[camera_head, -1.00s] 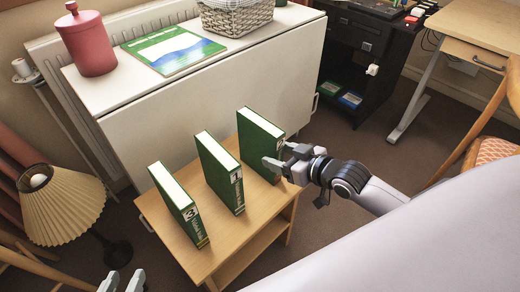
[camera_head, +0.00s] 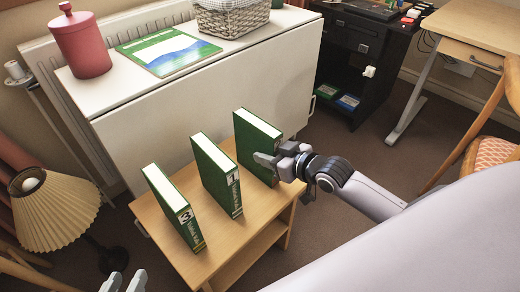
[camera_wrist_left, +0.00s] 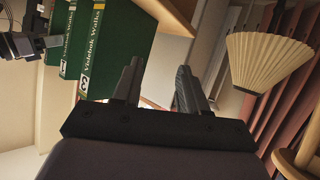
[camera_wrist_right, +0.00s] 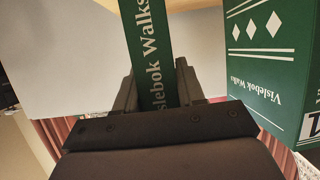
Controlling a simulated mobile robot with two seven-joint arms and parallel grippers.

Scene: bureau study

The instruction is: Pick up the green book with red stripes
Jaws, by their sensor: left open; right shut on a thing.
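Three green books with white lettering stand upright in a row on a small wooden table: a left book (camera_head: 173,208), a middle book (camera_head: 217,177) and a right book (camera_head: 256,146). I see no red stripes on their visible sides. My right gripper (camera_head: 273,160) is shut on the right book. In the right wrist view this book's spine (camera_wrist_right: 150,45) lies between the fingers (camera_wrist_right: 155,90), with the middle book (camera_wrist_right: 262,65) beside it. My left gripper (camera_head: 124,282) is open and empty at the bottom edge; its fingers also show in the left wrist view (camera_wrist_left: 158,88).
The small table (camera_head: 240,222) has bare wood around the books. A white cabinet (camera_head: 215,95) stands close behind, carrying a red canister (camera_head: 80,45), a flat green book (camera_head: 165,50) and a basket (camera_head: 232,18). A lamp (camera_head: 55,215) stands left; a chair (camera_head: 492,152) is at right.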

